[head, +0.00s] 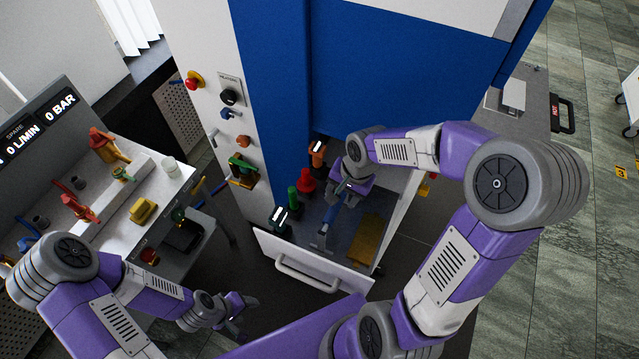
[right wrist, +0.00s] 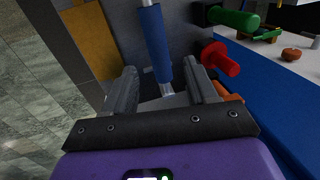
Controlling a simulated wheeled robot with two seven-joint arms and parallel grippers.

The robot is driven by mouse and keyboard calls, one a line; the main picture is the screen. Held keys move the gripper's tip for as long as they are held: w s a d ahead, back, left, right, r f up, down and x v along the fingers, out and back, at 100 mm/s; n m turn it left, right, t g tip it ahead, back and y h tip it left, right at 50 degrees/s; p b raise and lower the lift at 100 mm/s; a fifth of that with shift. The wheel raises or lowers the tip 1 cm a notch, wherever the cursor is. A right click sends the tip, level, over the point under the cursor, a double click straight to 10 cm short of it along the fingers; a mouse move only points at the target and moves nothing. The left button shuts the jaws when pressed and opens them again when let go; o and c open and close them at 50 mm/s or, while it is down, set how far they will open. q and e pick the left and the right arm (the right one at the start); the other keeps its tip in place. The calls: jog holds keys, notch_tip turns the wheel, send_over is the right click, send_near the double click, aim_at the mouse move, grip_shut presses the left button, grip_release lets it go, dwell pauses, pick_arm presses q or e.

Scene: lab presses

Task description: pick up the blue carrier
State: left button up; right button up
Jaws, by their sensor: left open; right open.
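The blue carrier shows in the right wrist view (right wrist: 155,42) as a blue cylindrical grip on a metallic rod. In the head view a small part of the blue carrier (head: 325,232) shows inside the press, just below my right gripper (head: 340,194). In the right wrist view the right gripper (right wrist: 162,70) is open, and the blue grip runs between its two fingers; I cannot tell whether they touch it. My left gripper (head: 240,305) is open and empty, low in front of the bench at left.
A white panel with a handle (head: 308,270) stands in front of the press bay. Red (head: 306,182) and green (head: 292,200) knobs and a yellow block (head: 367,240) are close to the carrier. A bench (head: 125,215) with valves stands at left.

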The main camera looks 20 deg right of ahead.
aim_at(336, 207)
jog(key=shift+s+a, duration=0.15)
jog(key=shift+a, duration=0.05)
jog(key=f, duration=0.3)
jog(key=a+f, duration=0.1)
jog(key=f, duration=0.2)
jog(key=shift+a+f+b, duration=0.1)
jog(key=shift+f+b, duration=0.1)
jog(key=shift+b, duration=0.15)
jog(key=shift+w+f, duration=0.25)
jog(key=shift+w, duration=0.05)
jog(key=shift+c, duration=0.3)
jog(key=shift+r, duration=0.1)
grip_shut()
